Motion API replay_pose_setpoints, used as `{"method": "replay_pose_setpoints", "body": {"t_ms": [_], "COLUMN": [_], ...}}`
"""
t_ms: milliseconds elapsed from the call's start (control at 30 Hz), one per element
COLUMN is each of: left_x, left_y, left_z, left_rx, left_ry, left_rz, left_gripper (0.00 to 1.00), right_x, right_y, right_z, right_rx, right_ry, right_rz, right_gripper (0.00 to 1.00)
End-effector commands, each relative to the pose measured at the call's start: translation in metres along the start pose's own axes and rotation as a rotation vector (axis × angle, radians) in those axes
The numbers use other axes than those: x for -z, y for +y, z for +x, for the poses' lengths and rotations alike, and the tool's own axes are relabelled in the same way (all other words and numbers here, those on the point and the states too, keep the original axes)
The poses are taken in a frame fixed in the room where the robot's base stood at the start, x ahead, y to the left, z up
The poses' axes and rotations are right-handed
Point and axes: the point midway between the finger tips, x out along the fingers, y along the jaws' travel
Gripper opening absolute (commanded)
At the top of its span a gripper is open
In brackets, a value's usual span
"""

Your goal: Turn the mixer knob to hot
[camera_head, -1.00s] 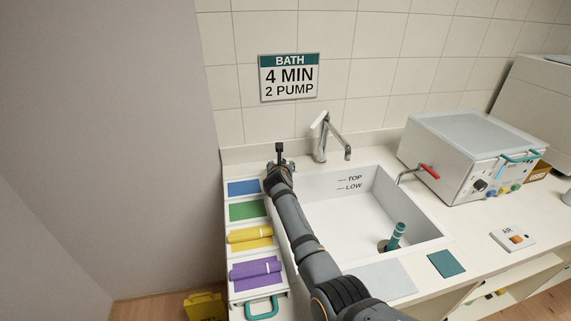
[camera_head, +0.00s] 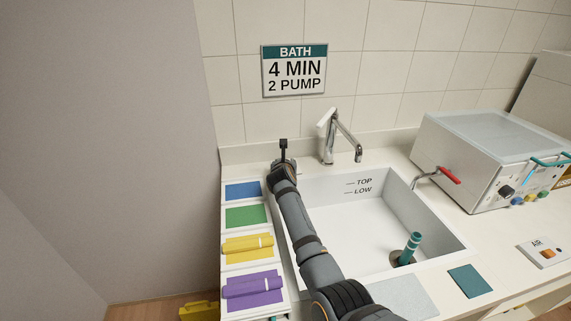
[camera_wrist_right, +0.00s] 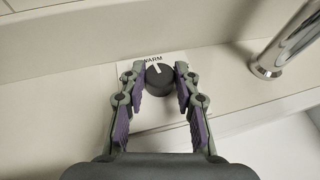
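The mixer knob (camera_wrist_right: 158,76) is a dark round knob with a white pointer line, on a white plate marked WARM (its first letter is partly hidden) in the right wrist view. The pointer points up, slightly left, at the word. My right gripper (camera_wrist_right: 160,70) is open, with one finger on each side of the knob and small gaps showing between. In the head view my right gripper (camera_head: 283,165) is at the back left of the sink, and the knob cannot be made out there. My left gripper is not in view.
A chrome faucet (camera_head: 328,140) stands to the right of the gripper and also shows in the right wrist view (camera_wrist_right: 290,45). The white sink (camera_head: 345,240) lies right of my arm. Coloured sections with yellow (camera_head: 247,244) and purple (camera_head: 252,286) rolls line the left. A tiled wall is behind.

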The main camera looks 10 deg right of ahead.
Motion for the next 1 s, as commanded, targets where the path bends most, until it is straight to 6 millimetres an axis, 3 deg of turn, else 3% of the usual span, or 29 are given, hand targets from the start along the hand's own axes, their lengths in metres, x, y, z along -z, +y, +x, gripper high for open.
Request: {"method": "replay_pose_setpoints", "body": {"t_ms": [100, 733, 767, 900, 1000], "left_x": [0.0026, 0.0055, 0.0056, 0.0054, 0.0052], "left_y": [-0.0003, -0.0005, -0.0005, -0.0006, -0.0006], "left_z": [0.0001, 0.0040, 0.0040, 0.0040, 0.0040], "left_rx": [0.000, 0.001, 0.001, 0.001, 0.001], "left_ry": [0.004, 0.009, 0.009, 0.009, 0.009], "left_rz": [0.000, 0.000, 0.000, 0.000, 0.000], "left_gripper": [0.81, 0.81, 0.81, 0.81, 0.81], "right_x": [0.0004, 0.0015, 0.0015, 0.0012, 0.0009], "right_y": [0.0000, 0.0022, 0.0022, 0.0021, 0.0021], "right_z": [0.0001, 0.0003, 0.0003, 0.0003, 0.0002], "right_rx": [0.000, 0.118, 0.118, 0.117, 0.117], "right_ry": [0.000, 0.002, 0.002, 0.002, 0.001], "right_rz": [0.000, 0.049, 0.049, 0.049, 0.049], "right_gripper": [0.00, 0.00, 0.32, 0.51, 0.54]}}
